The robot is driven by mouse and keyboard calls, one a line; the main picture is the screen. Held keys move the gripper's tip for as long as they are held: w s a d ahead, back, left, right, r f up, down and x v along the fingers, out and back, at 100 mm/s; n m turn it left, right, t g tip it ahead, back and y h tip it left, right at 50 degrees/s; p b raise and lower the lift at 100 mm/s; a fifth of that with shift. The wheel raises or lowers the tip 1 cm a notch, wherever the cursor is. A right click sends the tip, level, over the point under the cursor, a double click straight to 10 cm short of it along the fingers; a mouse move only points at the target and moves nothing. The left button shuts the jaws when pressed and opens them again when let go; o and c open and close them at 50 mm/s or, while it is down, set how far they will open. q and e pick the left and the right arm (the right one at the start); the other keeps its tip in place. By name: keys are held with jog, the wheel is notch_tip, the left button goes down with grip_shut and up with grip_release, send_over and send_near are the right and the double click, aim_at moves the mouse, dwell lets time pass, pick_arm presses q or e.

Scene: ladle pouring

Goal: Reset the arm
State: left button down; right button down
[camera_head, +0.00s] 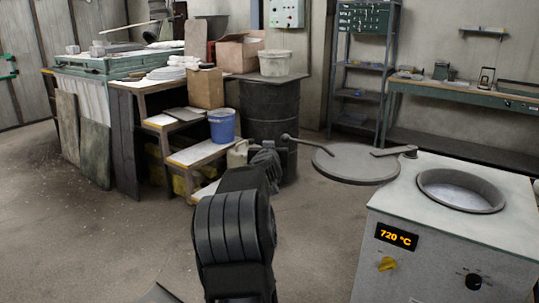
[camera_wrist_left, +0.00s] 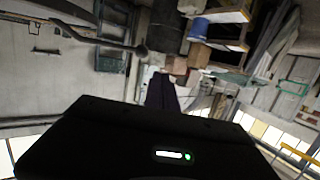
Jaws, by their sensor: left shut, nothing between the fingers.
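My left arm rises from the bottom middle of the head view, and my left gripper (camera_head: 268,162) points away over the floor, left of the furnace lid. In the left wrist view its dark fingers (camera_wrist_left: 160,92) are together with nothing between them. The gripper touches nothing that I can see. My right gripper is in neither view. A long thin rod with a dark cup-like end (camera_head: 151,33) shows at the back left above the bench; it may be a ladle, but it is too small to tell.
The furnace (camera_head: 440,220) stands at the right, reading 720 °C, its round crucible (camera_head: 461,190) open. Its lid (camera_head: 355,163) is swung out left, its handle (camera_head: 303,141) close to my gripper in the picture. A drum (camera_head: 270,110), blue bucket (camera_head: 222,125) and cluttered bench stand behind. The left floor is clear.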

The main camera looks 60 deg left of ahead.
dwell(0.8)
